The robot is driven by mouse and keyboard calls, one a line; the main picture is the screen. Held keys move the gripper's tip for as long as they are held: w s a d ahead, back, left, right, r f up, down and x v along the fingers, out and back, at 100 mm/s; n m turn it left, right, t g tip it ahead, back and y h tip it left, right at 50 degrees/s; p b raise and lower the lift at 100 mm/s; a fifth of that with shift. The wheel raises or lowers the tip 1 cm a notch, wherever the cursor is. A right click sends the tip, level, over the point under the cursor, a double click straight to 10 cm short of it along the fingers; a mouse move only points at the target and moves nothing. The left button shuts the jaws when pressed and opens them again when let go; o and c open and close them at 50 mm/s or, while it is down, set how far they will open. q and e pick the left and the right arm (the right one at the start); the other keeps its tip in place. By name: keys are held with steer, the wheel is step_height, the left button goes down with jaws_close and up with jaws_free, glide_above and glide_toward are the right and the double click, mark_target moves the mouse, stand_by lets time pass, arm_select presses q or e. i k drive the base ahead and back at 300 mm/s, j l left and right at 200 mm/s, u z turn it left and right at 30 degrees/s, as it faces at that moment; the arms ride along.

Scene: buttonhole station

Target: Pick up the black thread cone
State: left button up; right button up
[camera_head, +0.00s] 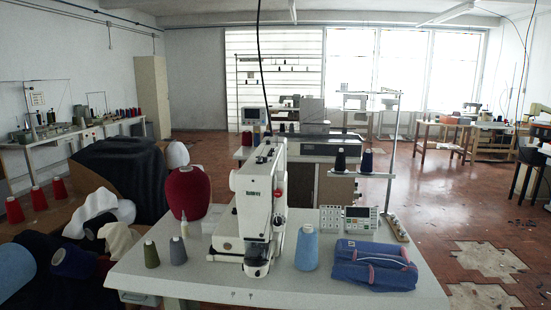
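A black thread cone (340,160) stands upright behind and to the right of the white sewing machine (262,195). It appears to rest on the small holder of the thread stand (390,160). A dark navy cone (366,161) stands just to its right, with a narrow gap between them. Neither of my grippers shows in the head view.
The white table (225,280) holds a large red cone (188,192), a light blue cone (306,248), small green (151,254) and grey (178,250) cones, a control box (361,220) and a folded blue garment (372,266). Dark fabric (120,175) is heaped left.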

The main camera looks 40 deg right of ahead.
mark_target(340, 166)
steer(key=l+u, duration=0.15)
steer(key=l, duration=0.3)
steer(key=k+l+u, duration=0.1)
steer(key=l, duration=0.3)
steer(key=k+l+u, duration=0.15)
steer(key=l, duration=0.25)
steer(key=l+u, duration=0.1)
steer(key=l, duration=0.35)
steer(key=k+l+u, duration=0.15)
steer(key=l, duration=0.2)
steer(key=k+l+u, duration=0.1)
steer(key=l, duration=0.3)
steer(key=k+l+u, duration=0.25)
steer(key=k+l, duration=0.15)
steer(key=l, duration=0.3)
